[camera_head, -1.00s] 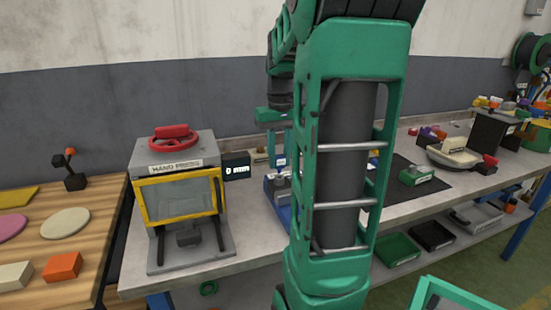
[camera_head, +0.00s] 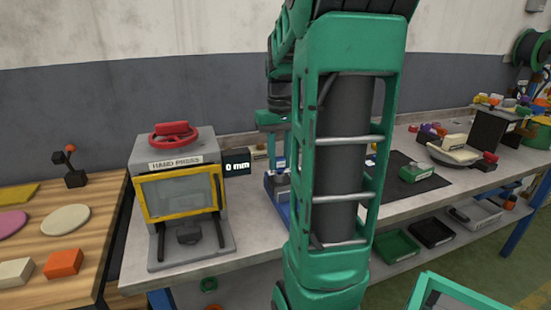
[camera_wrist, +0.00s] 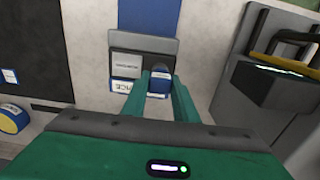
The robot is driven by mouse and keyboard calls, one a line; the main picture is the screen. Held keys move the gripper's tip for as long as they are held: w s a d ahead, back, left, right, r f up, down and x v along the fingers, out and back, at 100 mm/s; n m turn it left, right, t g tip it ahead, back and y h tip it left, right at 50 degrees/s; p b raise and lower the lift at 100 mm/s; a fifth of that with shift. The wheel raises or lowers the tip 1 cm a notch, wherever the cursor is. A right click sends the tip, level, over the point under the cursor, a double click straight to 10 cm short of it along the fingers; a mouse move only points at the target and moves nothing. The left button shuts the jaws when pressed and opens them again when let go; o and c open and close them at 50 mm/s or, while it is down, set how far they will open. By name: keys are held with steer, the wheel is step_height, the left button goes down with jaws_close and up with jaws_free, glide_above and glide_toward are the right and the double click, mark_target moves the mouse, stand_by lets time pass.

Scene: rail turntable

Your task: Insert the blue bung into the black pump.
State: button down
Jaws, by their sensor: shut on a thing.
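My gripper (camera_wrist: 160,82) is shut on a small dark blue piece (camera_wrist: 159,86), which looks like the blue bung. Its two green fingers show in the wrist view, over a grey block with white labels (camera_wrist: 126,66). Whether the piece touches the block is unclear. In the head view the green gripper body (camera_head: 270,118) hangs above a blue fixture (camera_head: 276,187) on the bench, partly behind my arm. I cannot make out a black pump with certainty in either view.
The hand press (camera_head: 178,195) with its yellow frame stands left of the fixture; it also shows at the right in the wrist view (camera_wrist: 275,85). A black mat (camera_head: 405,186) bears a green block (camera_head: 416,172). My arm hides the middle of the bench.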

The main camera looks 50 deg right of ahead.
mark_target(279, 157)
steer(key=shift+f, duration=0.7)
steer(key=c, duration=1.3)
jaws_free()
steer(key=shift+c, duration=0.2)
step_height(279, 157, up, 11)
steer(key=shift+f, duration=0.15)
